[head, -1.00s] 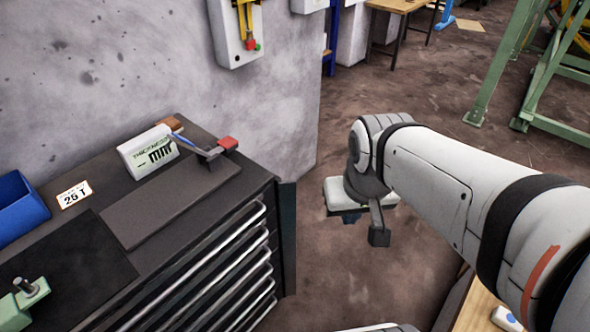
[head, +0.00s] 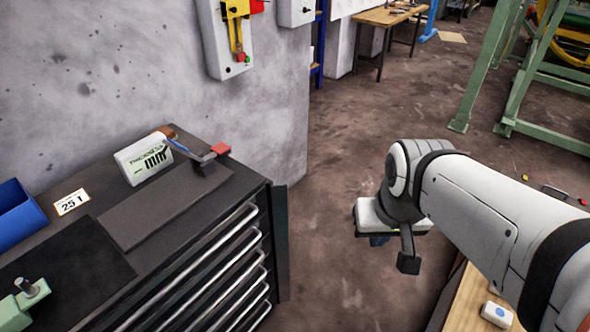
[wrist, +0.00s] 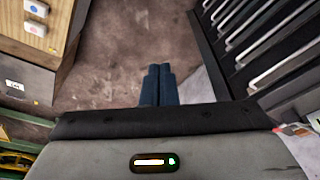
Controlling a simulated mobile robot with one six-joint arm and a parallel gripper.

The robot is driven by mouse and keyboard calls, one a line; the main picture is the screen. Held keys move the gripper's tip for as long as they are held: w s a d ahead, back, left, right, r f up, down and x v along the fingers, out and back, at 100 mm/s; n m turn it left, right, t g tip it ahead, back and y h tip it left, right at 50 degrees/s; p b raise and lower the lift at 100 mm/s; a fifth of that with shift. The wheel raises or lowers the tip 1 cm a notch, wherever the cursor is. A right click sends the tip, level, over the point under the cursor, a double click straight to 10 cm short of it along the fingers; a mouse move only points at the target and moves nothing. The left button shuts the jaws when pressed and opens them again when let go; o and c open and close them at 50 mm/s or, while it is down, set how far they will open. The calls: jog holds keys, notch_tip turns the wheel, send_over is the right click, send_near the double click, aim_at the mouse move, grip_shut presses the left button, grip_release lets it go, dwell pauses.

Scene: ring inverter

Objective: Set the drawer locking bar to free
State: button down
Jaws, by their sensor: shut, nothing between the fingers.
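The drawer cabinet (head: 215,262) stands at the left in the head view, with several silver handles, its drawers looking shut. A dark upright strip (head: 281,242) along its right front edge looks like the locking bar. In the wrist view a black strip (wrist: 209,50) runs beside the handles at the right. My gripper (head: 378,240) is right of the cabinet, apart from it, above the floor. In the wrist view its two blue fingers (wrist: 158,70) are together and empty, pointing at bare floor. The bar's catch and any free marking cannot be made out.
On the cabinet top are a thickness gauge box (head: 143,158), a label card (head: 72,201) and a blue bin (head: 18,215). A wooden table (head: 468,300) with a small white switch box (head: 497,314) is at the lower right. Floor lies clear between.

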jog(key=a+f+m+g+y+b, duration=0.4)
jog(key=f+m+b, duration=0.3)
jog(key=f, duration=0.5)
jog(key=m+t+y+b, duration=1.1)
jog(key=m+b, duration=0.8)
jog(key=m, duration=1.7)
send_near(284, 228)
jog(key=s+a, duration=0.1)
jog(key=a, duration=0.3)
jog(key=w, duration=0.3)
jog(key=shift+a+f+b, duration=0.25)
jog(key=shift+f+b, duration=0.1)
jog(key=shift+b, duration=0.05)
jog(key=shift+w+a+r, duration=0.1)
jog(key=shift+w, duration=0.4)
